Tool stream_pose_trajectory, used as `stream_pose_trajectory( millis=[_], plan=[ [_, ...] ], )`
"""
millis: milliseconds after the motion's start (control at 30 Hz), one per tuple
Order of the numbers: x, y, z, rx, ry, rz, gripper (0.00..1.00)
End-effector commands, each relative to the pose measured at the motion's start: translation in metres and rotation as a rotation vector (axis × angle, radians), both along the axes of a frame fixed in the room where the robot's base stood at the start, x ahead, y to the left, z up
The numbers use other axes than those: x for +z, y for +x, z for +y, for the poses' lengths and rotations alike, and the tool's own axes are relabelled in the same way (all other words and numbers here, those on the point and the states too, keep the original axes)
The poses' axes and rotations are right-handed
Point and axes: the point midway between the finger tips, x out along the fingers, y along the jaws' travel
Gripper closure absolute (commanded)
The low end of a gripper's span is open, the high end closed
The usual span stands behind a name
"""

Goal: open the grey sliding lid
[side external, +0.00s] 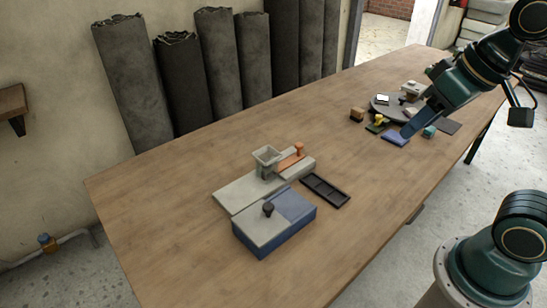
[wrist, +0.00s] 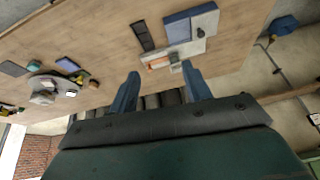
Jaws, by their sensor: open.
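The grey sliding lid (side external: 255,229) lies on the left part of a blue box (side external: 284,236) near the front of the table. A dark knob (side external: 268,209) stands on it. The right part of the box top is blue. In the wrist view the lid (wrist: 205,19) and the blue box (wrist: 177,28) show at the top, beyond my fingers. My gripper (side external: 408,132) is over the far right of the table, well away from the lid. Its two blue fingers are apart and empty in the wrist view (wrist: 164,84).
A grey fixture with a square hopper (side external: 267,158) and an orange handle (side external: 290,160) stands behind the box. A black tray (side external: 325,190) lies to its right. A round grey turntable (side external: 384,107) and small blocks sit near my gripper. Dark rolls (side external: 185,90) lean on the wall.

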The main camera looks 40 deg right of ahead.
Motion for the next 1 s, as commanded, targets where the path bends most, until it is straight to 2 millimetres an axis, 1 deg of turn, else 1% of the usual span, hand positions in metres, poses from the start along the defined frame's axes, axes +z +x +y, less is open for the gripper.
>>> stream_pose_trajectory(
  millis=[33,267,533,767,1000],
  plan=[
    [0.001,0.008,0.003,-0.013,0.011,0.017,0.52],
    [0.002,0.049,0.016,-0.113,0.066,0.091,0.52],
    [-0.009,0.098,0.038,-0.236,0.114,0.178,0.52],
    [-0.029,0.138,0.061,-0.347,0.140,0.251,0.52],
    [-0.059,0.176,0.088,-0.465,0.153,0.321,0.52]
  ],
)
